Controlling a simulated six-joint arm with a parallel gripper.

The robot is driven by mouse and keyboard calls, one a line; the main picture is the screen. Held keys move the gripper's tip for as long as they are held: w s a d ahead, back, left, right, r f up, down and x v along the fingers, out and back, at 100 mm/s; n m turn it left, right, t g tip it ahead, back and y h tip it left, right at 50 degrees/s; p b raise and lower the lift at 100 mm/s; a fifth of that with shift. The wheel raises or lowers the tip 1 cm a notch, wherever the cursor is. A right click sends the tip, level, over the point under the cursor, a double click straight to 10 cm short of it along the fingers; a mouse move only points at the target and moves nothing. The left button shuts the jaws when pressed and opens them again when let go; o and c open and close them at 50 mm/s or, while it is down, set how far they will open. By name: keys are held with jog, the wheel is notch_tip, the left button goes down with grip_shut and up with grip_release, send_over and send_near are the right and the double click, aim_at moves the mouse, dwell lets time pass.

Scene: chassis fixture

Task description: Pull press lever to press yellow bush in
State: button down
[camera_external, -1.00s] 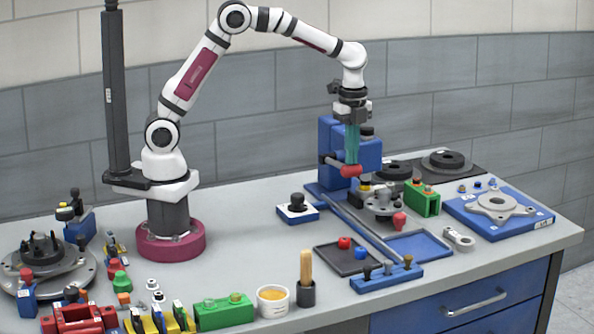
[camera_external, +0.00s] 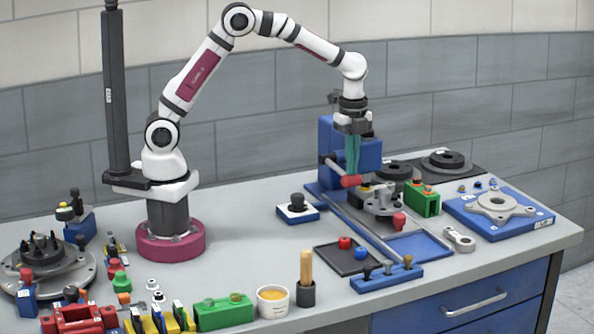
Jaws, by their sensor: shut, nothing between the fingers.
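The blue press (camera_external: 325,138) stands at the back middle of the bench. Its lever ends in a red knob (camera_external: 350,181) and slopes down toward the front right. My gripper (camera_external: 352,170) points down with its teal fingers shut and empty, its tips at the red knob. Whether they touch the knob I cannot tell. A small yellow part (camera_external: 365,188), possibly the yellow bush, shows beside the knob, mostly hidden.
A green block (camera_external: 422,198) stands close to the right of the fixture. A dark tray (camera_external: 345,258) with red and blue pieces and a blue rack (camera_external: 386,277) lie in front. The bench left of the press is mostly clear around a small blue-and-white block (camera_external: 297,209).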

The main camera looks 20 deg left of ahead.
jog(key=shift+f, duration=0.2)
jog(key=shift+a+f, duration=0.15)
jog(key=shift+f, duration=0.45)
jog(key=shift+w+f, duration=0.1)
jog(key=shift+f, duration=0.15)
dwell(0.4)
jog(key=shift+r, duration=2.65)
notch_tip(320, 180, up, 8)
jog(key=shift+w+a, duration=0.4)
jog(key=shift+w, duration=0.05)
